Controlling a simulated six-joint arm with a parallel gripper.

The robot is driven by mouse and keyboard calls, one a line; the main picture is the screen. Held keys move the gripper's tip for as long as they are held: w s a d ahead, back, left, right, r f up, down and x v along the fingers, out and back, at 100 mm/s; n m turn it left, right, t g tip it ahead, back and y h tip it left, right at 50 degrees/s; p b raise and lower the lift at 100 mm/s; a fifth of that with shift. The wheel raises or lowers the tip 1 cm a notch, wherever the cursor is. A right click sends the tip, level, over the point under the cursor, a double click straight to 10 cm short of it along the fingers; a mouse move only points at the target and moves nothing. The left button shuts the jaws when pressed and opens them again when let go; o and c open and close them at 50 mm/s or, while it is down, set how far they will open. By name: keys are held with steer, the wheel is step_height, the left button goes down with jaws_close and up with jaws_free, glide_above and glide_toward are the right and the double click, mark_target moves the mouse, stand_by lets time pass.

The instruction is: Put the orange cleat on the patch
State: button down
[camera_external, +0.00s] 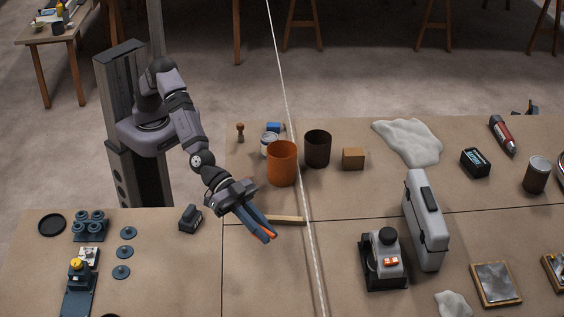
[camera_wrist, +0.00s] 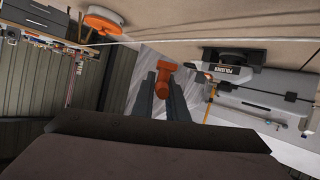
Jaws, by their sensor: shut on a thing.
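My gripper (camera_external: 268,238) hangs over the table's middle, left of the white rope, with its fingers slanting down to the right. It is shut on the orange cleat (camera_wrist: 167,78), which shows between the dark fingertips in the wrist view. In the external view only a little orange shows by the fingers. The cleat seems held above the tabletop, in front of a wooden strip (camera_external: 287,220).
An orange cup (camera_external: 282,163) and a dark cup (camera_external: 317,148) stand behind my gripper. A taut white rope (camera_external: 296,150) crosses the table. A grey-orange machine (camera_external: 384,258) and upright grey case (camera_external: 425,220) stand right. Bare table lies left of the rope, in front.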

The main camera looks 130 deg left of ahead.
mark_target(266, 269)
steer(key=shift+f, duration=6.5)
steer(key=shift+f, duration=0.2)
steer(key=c, duration=1.7)
jaws_free()
steer(key=shift+c, duration=0.2)
steer(key=shift+r, duration=0.1)
steer(key=shift+r, duration=0.15)
steer(key=shift+b+v, duration=0.55)
steer(key=shift+v, duration=3.1)
steer(key=shift+s, duration=0.1)
